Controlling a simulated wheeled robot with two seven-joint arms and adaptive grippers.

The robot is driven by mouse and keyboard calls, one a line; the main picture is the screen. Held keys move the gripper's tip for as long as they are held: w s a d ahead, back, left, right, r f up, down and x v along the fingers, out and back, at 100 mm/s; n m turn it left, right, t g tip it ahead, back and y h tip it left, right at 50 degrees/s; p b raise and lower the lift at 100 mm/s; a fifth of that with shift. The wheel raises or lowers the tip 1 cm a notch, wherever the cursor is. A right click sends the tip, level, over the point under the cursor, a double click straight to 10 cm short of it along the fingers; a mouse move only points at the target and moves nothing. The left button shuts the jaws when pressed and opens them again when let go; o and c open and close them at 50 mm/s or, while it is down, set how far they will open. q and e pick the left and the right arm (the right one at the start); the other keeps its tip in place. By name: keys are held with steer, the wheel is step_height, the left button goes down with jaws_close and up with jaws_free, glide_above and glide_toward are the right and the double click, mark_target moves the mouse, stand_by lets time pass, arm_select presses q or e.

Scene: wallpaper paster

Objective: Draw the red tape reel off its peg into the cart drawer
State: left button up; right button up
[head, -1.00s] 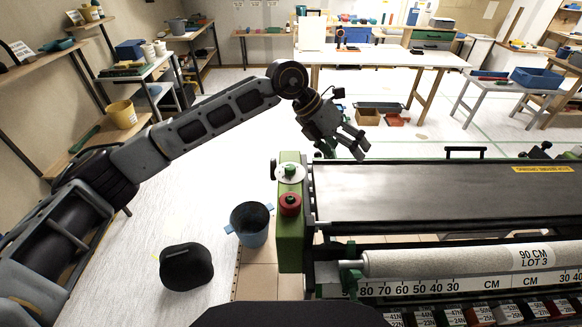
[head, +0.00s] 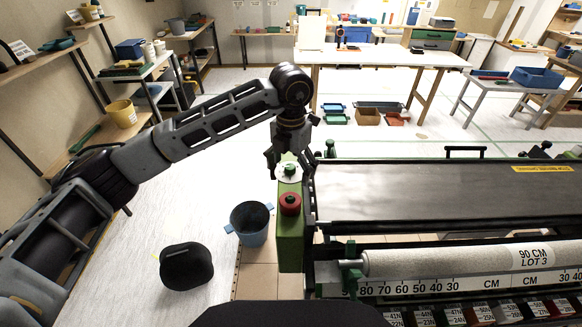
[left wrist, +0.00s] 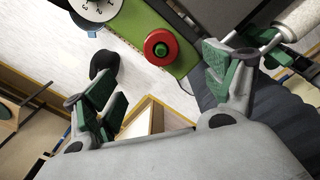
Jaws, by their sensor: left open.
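A red ring with a green centre (head: 290,204), which looks like the red tape reel on its peg, sits on the green end housing (head: 289,240) of the pasting machine. In the left wrist view the red ring (left wrist: 160,48) shows between and beyond the fingertips. My left gripper (head: 300,155) hangs at the far end of that housing, beside the white dial (head: 287,172), with its fingers spread. In the left wrist view the gripper (left wrist: 162,88) is open and empty, apart from the ring. I cannot make out the cart drawer. My right gripper is not in view.
The machine's dark bed (head: 410,192) and a pale roll (head: 440,261) lie to the right. A blue-grey bucket (head: 249,224) and a black rounded object (head: 186,266) stand on the floor to the left. Floor beyond them is clear.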

mark_target(291, 196)
arm_select(q)
steer(key=shift+f+p, duration=0.8)
steer(key=shift+f, duration=6.1)
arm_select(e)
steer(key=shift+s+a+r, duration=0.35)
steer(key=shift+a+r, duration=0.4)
arm_select(q)
steer(key=c, duration=1.2)
steer(key=shift+r+p, duration=1.25)
steer(key=shift+r, duration=2)
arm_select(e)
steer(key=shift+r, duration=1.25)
arm_select(q)
steer(key=shift+r, duration=0.3)
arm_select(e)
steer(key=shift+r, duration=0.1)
arm_select(q)
steer(key=shift+r+p, duration=0.65)
steer(key=shift+r, duration=1.2)
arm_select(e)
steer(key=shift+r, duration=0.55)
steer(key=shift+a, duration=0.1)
